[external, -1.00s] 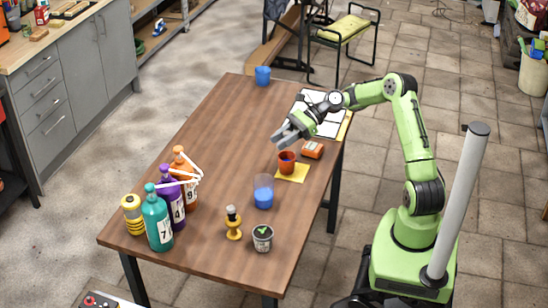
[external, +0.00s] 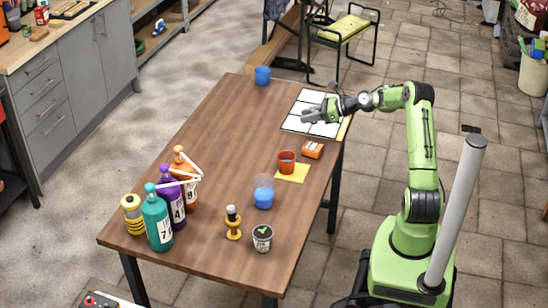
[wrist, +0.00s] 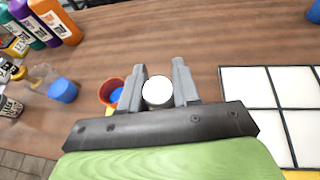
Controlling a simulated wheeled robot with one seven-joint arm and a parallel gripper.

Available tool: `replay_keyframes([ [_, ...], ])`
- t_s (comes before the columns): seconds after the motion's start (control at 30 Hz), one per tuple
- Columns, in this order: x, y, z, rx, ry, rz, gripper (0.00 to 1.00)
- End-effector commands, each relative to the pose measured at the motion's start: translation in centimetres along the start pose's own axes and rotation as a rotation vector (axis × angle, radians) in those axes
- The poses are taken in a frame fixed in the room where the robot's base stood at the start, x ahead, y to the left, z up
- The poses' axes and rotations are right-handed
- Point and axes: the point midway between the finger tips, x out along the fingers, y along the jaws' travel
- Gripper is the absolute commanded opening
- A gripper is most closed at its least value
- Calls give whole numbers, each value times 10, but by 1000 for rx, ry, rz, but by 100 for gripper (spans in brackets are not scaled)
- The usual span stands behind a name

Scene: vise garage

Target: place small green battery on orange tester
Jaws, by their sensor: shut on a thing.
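My gripper (external: 306,115) is over the white gridded panel at the table's right side. In the wrist view its fingers (wrist: 157,80) are shut on a round thing (wrist: 157,91) with a white end; its sides are mostly hidden, so I cannot tell whether it is the green battery. A small orange box (external: 313,149), which looks like the tester, lies on the table between the panel and the red cup, nearer the camera than my gripper. I cannot make it out in the wrist view. No other green battery shows.
A red cup (external: 286,162) stands on a yellow sheet (external: 292,175). Bottles (external: 157,220) stand at the left. The gridded panel (external: 300,125) lies flat. The table's middle is clear.

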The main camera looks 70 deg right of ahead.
Motion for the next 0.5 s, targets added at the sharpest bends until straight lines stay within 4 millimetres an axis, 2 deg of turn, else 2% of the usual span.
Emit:
replay_keyframes([
  [0.2, 19, 1, -46, 4, 2, 3, 1],
  [0.5, 38, 1, -93, 2, 2, 2, 1],
])
